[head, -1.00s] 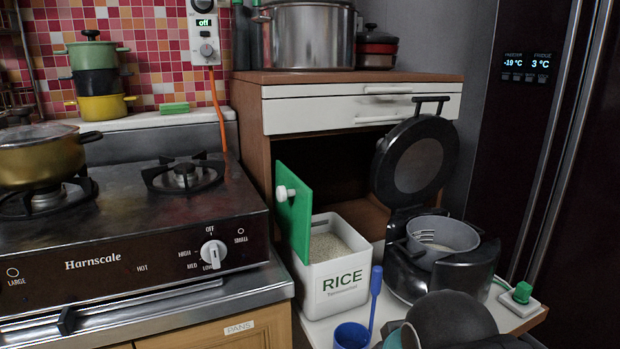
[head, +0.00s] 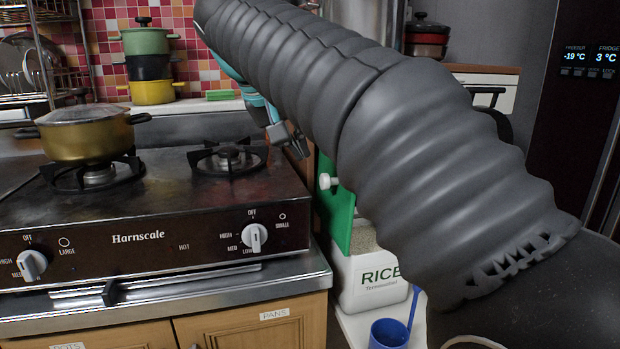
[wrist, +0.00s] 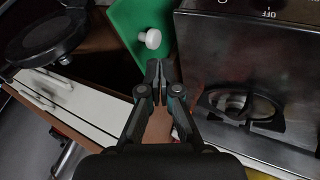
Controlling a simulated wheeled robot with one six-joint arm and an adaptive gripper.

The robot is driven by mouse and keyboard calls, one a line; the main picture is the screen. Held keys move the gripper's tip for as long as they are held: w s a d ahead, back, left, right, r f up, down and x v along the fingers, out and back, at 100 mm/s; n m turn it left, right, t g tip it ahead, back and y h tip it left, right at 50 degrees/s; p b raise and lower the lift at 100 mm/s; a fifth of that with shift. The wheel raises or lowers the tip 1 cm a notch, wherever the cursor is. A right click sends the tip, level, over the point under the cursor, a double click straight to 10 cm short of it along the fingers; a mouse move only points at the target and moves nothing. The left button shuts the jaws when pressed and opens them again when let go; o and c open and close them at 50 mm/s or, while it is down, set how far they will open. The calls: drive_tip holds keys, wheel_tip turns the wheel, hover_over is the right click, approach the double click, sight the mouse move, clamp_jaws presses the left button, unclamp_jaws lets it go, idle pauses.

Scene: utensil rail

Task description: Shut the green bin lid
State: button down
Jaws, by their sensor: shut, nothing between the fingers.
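The green bin lid (head: 336,203) stands upright, open, at the left side of the white rice bin (head: 368,282). A white knob (head: 327,181) sticks out from its left face, toward the stove. In the wrist view the green lid (wrist: 139,25) and its knob (wrist: 152,39) lie just beyond my fingertips. My gripper (wrist: 159,66) is shut and empty. In the head view my gripper (head: 297,148) is small, left of the lid and a little above the knob, over the stove's right end. I cannot tell whether it touches the lid. My arm hides the bin's right part.
The stove (head: 140,215) is close on the left, with a golden pot (head: 88,140) on its left burner.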

drive_tip(key=shift+w+a+r, duration=0.15)
drive_tip(key=shift+w+a, duration=0.05)
drive_tip(key=shift+a, duration=0.4)
drive_tip(key=b+x, duration=0.2)
drive_tip(key=x, duration=0.7)
drive_tip(key=shift+w+d+f, duration=0.2)
drive_tip(key=shift+r, duration=0.1)
